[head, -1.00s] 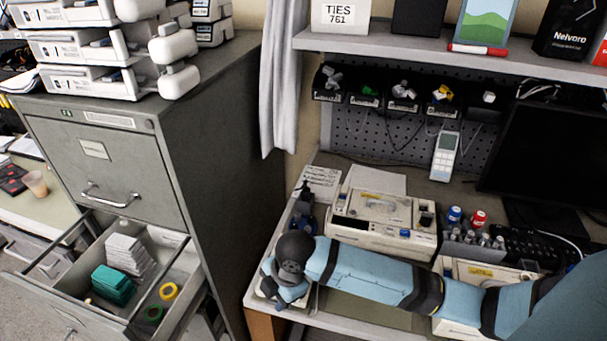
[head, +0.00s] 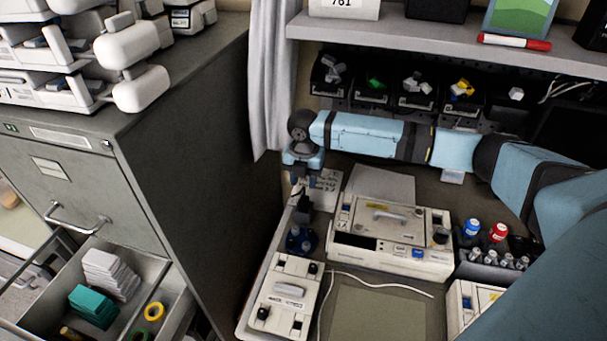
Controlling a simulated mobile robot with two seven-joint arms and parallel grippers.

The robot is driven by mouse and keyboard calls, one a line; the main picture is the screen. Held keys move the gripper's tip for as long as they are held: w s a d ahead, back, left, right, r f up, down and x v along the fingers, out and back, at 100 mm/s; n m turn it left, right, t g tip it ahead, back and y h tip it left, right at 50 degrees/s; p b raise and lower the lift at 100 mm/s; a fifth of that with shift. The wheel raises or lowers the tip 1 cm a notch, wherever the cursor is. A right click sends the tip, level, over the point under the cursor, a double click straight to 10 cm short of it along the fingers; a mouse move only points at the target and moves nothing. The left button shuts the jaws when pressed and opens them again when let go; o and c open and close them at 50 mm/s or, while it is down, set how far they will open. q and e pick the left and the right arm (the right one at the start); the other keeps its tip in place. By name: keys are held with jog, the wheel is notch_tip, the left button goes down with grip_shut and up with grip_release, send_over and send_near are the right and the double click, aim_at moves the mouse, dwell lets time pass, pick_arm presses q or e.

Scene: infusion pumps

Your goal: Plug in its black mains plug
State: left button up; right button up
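My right gripper (head: 299,193) points down at the back left of the desk, above a dark blue device. Its fingers are small and dark here, so I cannot tell whether they are open or shut, or hold anything. A cream pump unit (head: 280,297) with black knobs lies at the desk's front left. A larger cream unit (head: 388,240) with a handle on top stands right of it. A thin white cord (head: 377,284) runs over the desk between them. I cannot make out a black mains plug or its socket. My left gripper is out of view.
The dark blue device (head: 301,240) stands close below my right gripper. A grey cabinet (head: 190,170) with an open drawer is at left, beside a curtain (head: 270,80). A shelf (head: 440,42) and several small bins hang above my arm. A bare mat (head: 375,315) lies at front.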

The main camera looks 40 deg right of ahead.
aim_at(304, 200)
notch_tip(304, 200, down, 4)
jog(key=b, duration=0.4)
jog(key=shift+s+f, duration=0.1)
jog(key=shift+f, duration=1.45)
grip_shut()
jog(key=shift+r+p, duration=0.4)
jog(key=shift+p, duration=0.2)
notch_tip(304, 200, up, 4)
jog(key=p, duration=0.4)
jog(key=shift+r+p, duration=0.15)
jog(key=shift+p, duration=0.15)
